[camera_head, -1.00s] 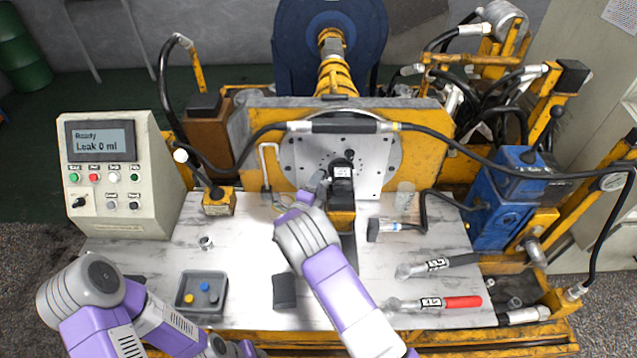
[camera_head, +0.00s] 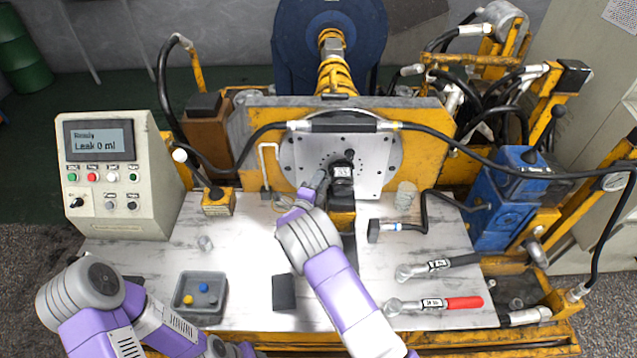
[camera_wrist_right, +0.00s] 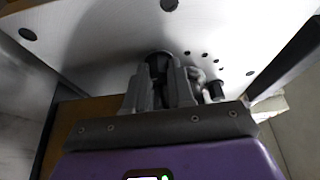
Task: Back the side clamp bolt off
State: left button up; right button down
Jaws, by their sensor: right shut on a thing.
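My right gripper (camera_head: 319,180) reaches up to the left side of the yellow and black block (camera_head: 341,205) in front of the round metal plate (camera_head: 300,155). In the right wrist view the two grey fingers (camera_wrist_right: 158,82) are shut on a dark, round-headed bolt (camera_wrist_right: 158,62), close to the pale plate. The fingers hide most of the bolt, so I cannot tell how far out it stands. My left arm (camera_head: 165,325) is at the lower left, and its fingertips do not show.
A grey tray (camera_head: 200,314) with small coloured parts lies at the front left. Two wrenches, one black-handled (camera_head: 440,265) and one red-handled (camera_head: 435,304), lie at the right. A control box (camera_head: 115,222) reads "Leak 0 ml". A black hose (camera_head: 480,155) crosses above the bench.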

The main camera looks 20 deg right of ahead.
jog(key=n+b, duration=0.2)
jog(key=n+t+b, duration=0.1)
jog(key=shift+f+n+h+b, duration=0.2)
jog(key=shift+n+h+b, duration=0.1)
jog(key=shift+n+b, duration=0.1)
jog(key=c, duration=1)
grip_release()
jog(key=shift+o, duration=0.2)
jog(key=r+p+v, duration=0.1)
jog(key=v, duration=0.6)
jog(key=shift+s+f, duration=0.25)
jog(key=shift+f, duration=0.25)
jog(key=shift+a, duration=0.15)
